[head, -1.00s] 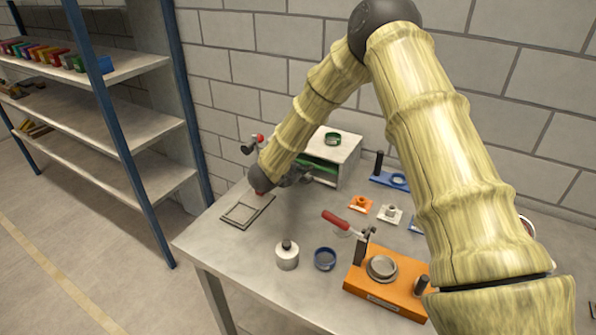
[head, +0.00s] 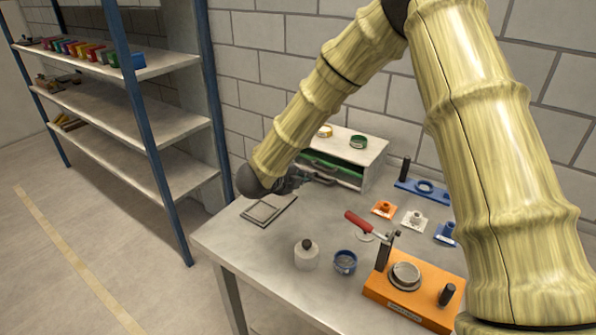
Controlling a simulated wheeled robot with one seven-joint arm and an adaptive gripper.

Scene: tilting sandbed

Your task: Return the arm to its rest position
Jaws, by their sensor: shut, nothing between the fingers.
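My arm bends from the right side of the head view over the table. My gripper (head: 300,181) hangs at the left end of the arm, above the table's back left part and in front of the drawer box. It is small and partly hidden by my dark wrist joint. Its fingers look shut and I see nothing held in them.
Below are a grey frame (head: 266,210), a white bottle (head: 306,256), a blue-rimmed cup (head: 345,262) and an orange fixture (head: 418,303). A drawer box (head: 370,156) stands behind, and a blue fixture (head: 424,190) near the wall. A shelf rack (head: 165,119) stands left.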

